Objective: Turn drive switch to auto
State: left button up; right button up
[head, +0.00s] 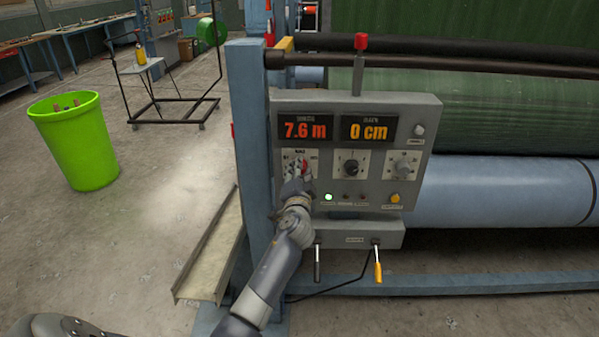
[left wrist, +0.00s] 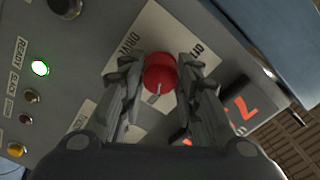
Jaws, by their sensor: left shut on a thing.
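The drive switch is a red rotary knob on a white plate lettered DRIVE and OFF. In the left wrist view the red knob (left wrist: 160,73) sits between my fingers, its pale pointer mark toward the lower part of the picture. My left gripper (left wrist: 153,88) is shut on the knob, a finger on either side. In the head view my left gripper (head: 299,184) reaches up to the panel's left plate and hides part of it; the red knob (head: 304,167) just shows above it. Most of the position lettering is covered or too small to read. My right gripper is not in view.
The grey control panel (head: 425,125) has displays reading 7.6 m and 0 cm, a black knob (head: 351,167), a grey knob (head: 403,169) and a lit green lamp (head: 328,197). Below hang a black lever (head: 317,265) and a yellow lever (head: 378,268). A blue post (head: 250,140) stands close left.

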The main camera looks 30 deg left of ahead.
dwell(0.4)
pick_arm(q)
jog(key=o, duration=1.1)
jog(key=shift+s+d, duration=0.1)
jog(key=v, duration=1.2)
